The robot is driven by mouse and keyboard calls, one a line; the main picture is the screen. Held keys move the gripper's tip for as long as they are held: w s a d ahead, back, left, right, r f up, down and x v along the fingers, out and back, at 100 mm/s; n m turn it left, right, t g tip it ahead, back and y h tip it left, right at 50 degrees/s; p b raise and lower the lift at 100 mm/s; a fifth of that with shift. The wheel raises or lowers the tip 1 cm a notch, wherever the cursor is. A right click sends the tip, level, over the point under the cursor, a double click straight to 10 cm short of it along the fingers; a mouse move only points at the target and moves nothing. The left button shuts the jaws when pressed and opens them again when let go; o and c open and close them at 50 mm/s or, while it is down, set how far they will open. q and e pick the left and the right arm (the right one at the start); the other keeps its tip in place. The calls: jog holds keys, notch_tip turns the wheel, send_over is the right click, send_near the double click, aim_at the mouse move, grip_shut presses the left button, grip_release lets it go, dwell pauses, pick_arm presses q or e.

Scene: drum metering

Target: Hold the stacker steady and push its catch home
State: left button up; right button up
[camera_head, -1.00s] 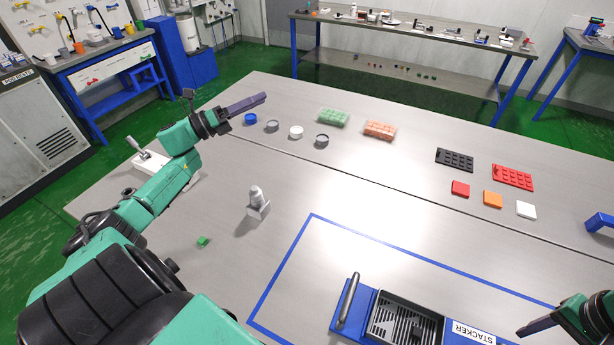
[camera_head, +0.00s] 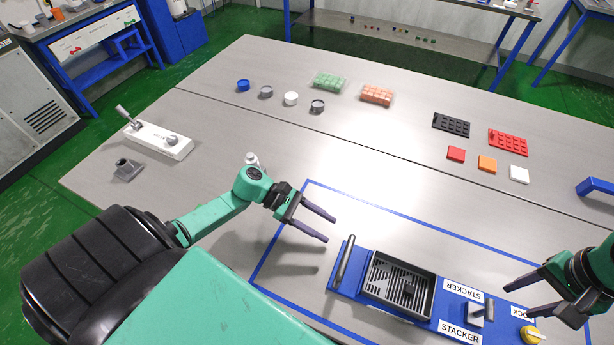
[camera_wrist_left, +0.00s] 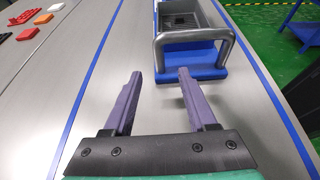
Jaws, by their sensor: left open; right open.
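The stacker (camera_head: 452,293) is a blue base with a dark slotted tray (camera_head: 372,284), a grey bar handle (camera_head: 344,262) at its left end and STACKER labels. A grey block (camera_head: 478,313) and a yellow knob (camera_head: 531,335) beside a partly covered label sit toward its right end; I cannot tell which is the catch. My left gripper (camera_head: 332,228) is open and empty, above and left of the handle, apart from it. In the left wrist view, the handle (camera_wrist_left: 196,40) lies just beyond the open fingers (camera_wrist_left: 160,74). My right gripper (camera_head: 520,302) is open near the stacker's right end, partly covering it.
A blue line (camera_head: 262,272) frames the stacker's area. A white box with a lever (camera_head: 160,140) and a grey part (camera_head: 127,169) stand at the left. Small round cups (camera_head: 291,98), block trays (camera_head: 376,95) and coloured squares (camera_head: 487,164) lie farther back. A blue bracket (camera_head: 597,186) is at the right.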

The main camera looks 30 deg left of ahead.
aim_at(352, 243)
pick_arm(q)
jog(key=x, duration=0.9)
jog(key=shift+d, duration=0.1)
grip_shut()
pick_arm(e)
jog(key=shift+d, duration=0.1)
dwell(0.8)
jog(key=o, duration=0.6)
jog(key=shift+c, duration=0.2)
